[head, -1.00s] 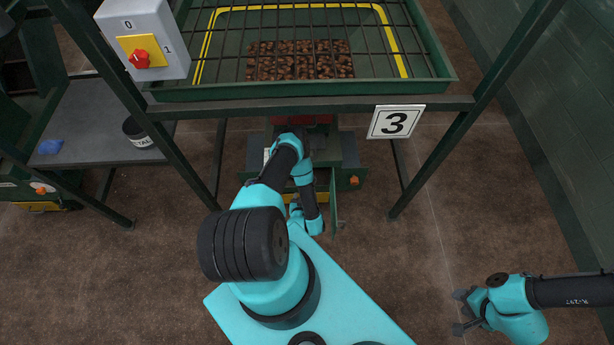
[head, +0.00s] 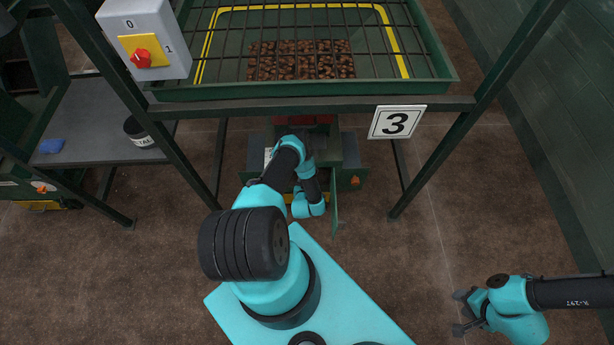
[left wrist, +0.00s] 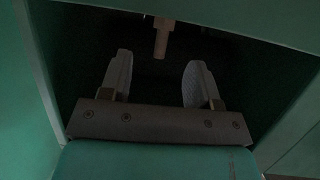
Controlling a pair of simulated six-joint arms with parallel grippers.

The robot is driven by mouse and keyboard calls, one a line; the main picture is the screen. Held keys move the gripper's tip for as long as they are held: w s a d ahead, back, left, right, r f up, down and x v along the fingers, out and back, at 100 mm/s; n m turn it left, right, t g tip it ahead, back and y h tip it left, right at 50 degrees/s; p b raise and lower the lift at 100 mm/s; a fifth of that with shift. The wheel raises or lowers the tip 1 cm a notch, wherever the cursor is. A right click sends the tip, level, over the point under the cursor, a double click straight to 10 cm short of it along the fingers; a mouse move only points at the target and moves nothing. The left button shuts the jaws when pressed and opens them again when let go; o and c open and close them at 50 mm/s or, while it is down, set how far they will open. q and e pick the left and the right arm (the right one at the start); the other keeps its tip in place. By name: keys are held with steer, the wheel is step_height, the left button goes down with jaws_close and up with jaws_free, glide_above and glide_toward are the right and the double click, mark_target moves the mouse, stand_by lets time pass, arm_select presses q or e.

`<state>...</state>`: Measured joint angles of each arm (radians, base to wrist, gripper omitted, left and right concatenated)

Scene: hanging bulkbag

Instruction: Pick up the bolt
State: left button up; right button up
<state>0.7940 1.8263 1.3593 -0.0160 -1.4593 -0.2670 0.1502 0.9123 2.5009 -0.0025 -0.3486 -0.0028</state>
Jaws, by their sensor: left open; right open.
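The bolt (left wrist: 161,38) shows in the left wrist view as a pale brownish shaft with a wider head at the top, inside a dark green-walled space. My left gripper (left wrist: 155,78) is open, with its two fingers below the bolt in the picture and the bolt in line with the gap between them. I cannot tell how far off the bolt is. In the head view my left arm reaches into the machine under the frame, and its fingers are hidden. My right gripper (head: 462,312) is open and empty, above the floor at the lower right.
Green cabinet walls (left wrist: 30,70) stand close around the left gripper. An open green door (head: 335,200) is beside the left arm. A green tray (head: 300,93) of brown lumps under a grid is above. A grey bench (head: 85,125) holds a dark pot (head: 138,131).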

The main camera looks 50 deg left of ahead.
arm_select(q)
steer(key=shift+x, duration=2.65)
steer(key=shift+s, duration=0.1)
steer(key=c, duration=1)
steer(key=shift+r, duration=0.15)
steer(key=r, duration=0.4)
steer(key=d+r, duration=0.1)
steer(key=r, duration=0.1)
steer(key=shift+s+r, duration=0.35)
steer(key=shift+s, duration=0.05)
steer(key=s+d, duration=0.8)
steer(key=d, duration=0.1)
steer(key=s+d, duration=0.4)
steer(key=d, duration=0.1)
steer(key=shift+s, duration=0.1)
